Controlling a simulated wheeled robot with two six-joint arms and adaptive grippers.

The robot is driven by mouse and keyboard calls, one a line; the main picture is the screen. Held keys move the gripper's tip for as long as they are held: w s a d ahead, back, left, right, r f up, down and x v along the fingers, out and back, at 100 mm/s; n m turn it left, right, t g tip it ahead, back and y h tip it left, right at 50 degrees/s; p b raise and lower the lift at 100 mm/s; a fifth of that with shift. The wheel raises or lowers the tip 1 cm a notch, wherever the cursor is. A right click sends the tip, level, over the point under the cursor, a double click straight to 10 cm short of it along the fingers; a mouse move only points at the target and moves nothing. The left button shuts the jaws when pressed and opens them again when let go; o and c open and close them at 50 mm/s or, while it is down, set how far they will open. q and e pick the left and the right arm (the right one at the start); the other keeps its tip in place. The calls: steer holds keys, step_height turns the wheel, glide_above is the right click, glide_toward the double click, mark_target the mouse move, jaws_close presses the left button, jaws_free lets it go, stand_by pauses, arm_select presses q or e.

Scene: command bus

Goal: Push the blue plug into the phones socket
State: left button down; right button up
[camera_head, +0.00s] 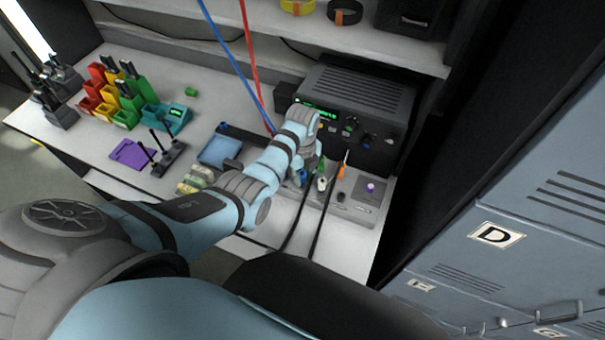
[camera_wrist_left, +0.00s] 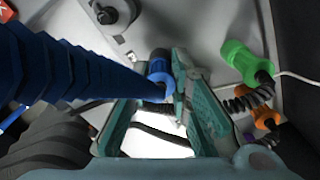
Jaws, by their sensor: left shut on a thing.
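My left gripper (camera_head: 302,172) reaches over the desk in front of the dark radio unit (camera_head: 352,112). In the left wrist view its teal fingers (camera_wrist_left: 165,88) are closed about the blue plug (camera_wrist_left: 158,68). The plug also shows as a small blue patch under the gripper in the head view (camera_head: 304,178). A green plug (camera_head: 321,168), also in the wrist view (camera_wrist_left: 240,58), and an orange plug (camera_head: 343,171) stand to its right, apart from it. I cannot make out the phones socket or whether the plug touches one. My right gripper is not in view.
A blue cord (camera_head: 232,56) and a red cord (camera_head: 248,50) hang beside the gripper. A large blue ridged cord (camera_wrist_left: 70,65) fills the left of the wrist view. Coloured bins (camera_head: 125,100) stand at left. Grey lockers (camera_head: 530,220) stand at right.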

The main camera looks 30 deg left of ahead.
arm_select(q)
steer(key=c, duration=1.4)
jaws_free()
